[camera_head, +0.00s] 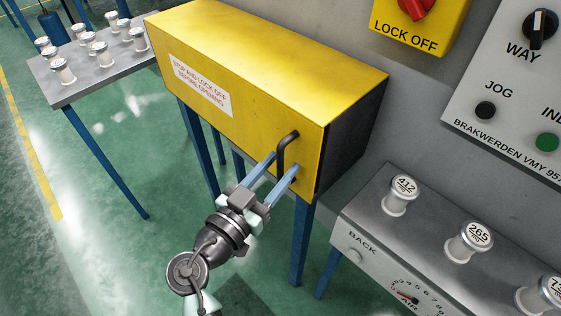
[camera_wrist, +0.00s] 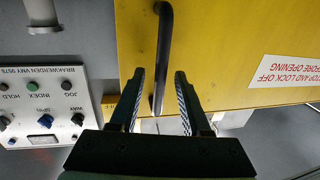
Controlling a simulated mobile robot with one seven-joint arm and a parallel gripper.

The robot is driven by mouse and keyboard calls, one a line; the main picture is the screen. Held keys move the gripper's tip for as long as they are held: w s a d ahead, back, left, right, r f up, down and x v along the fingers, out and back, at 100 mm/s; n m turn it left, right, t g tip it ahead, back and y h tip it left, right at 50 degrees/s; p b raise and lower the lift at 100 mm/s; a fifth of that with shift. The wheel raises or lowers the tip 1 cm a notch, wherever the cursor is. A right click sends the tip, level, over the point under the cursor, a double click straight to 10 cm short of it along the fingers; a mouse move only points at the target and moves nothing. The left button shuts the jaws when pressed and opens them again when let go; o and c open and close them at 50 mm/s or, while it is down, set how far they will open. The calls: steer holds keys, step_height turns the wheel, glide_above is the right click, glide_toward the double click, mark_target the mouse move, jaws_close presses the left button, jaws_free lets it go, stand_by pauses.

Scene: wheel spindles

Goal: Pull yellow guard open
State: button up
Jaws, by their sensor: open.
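The yellow guard (camera_head: 270,75) is a box-shaped cover on blue legs in the middle of the head view, and it looks shut. A black bar handle (camera_head: 281,152) stands upright near the right end of its front face. My gripper (camera_head: 284,165) is open, with its two blue fingers reaching toward the handle, one on each side of its lower part. In the wrist view the handle (camera_wrist: 164,45) runs down between the fingertips (camera_wrist: 158,75) in front of the yellow face (camera_wrist: 220,40). I cannot tell whether either finger touches it.
A grey table (camera_head: 100,72) with several white spindles stands at the left. At the right, a grey bench (camera_head: 358,222) with numbered spindles and a gauge stands close to my gripper. A yellow lock-off box (camera_head: 422,42) and control panel (camera_head: 510,100) are on the wall. Green floor is open at front left.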

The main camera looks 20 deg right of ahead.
steer(key=shift+w+d, duration=0.35)
jaws_close()
stand_by(1.3)
